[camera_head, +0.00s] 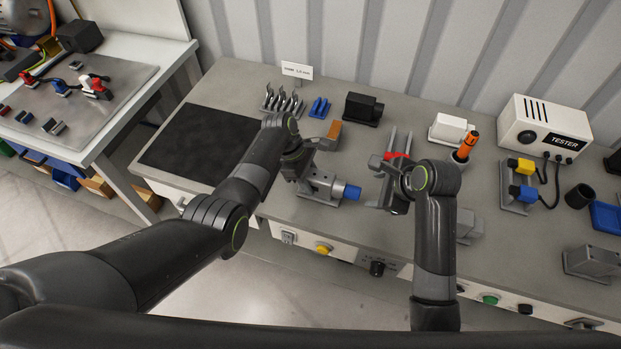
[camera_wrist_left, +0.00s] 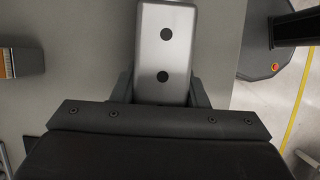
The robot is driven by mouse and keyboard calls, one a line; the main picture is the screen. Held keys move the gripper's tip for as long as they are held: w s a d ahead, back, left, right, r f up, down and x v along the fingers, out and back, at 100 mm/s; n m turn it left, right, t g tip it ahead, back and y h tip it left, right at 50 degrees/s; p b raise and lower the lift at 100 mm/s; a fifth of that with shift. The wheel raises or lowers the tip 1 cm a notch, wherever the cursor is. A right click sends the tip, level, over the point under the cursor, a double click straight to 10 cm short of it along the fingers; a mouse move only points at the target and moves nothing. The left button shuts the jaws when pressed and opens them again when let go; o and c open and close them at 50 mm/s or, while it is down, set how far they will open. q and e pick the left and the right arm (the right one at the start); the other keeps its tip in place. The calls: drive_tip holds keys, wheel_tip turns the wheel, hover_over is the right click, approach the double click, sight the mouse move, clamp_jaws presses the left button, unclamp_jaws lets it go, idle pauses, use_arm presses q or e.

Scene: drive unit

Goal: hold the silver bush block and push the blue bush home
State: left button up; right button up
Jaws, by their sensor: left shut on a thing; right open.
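The silver bush block (camera_head: 322,186) sits on the grey bench near its front edge. The blue bush (camera_head: 351,192) sticks out of the block's right side. My left gripper (camera_head: 308,182) is shut on the block. In the left wrist view the block (camera_wrist_left: 166,55) lies between the fingers, its top face showing two dark holes; the blue bush is not seen there. My right gripper (camera_head: 385,180) is open, to the right of the blue bush, with a visible gap between them.
A red part (camera_head: 397,155) and grey upright prongs show behind my right gripper. A brown-orange block (camera_head: 334,130), a black device (camera_head: 363,108) and blue parts (camera_head: 319,107) stand behind. The tester (camera_head: 541,130) is at the right. The black mat (camera_head: 200,145) at the left is clear.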

use_arm(q)
drive_tip(key=o, duration=1.1)
drive_tip(key=shift+o, duration=0.2)
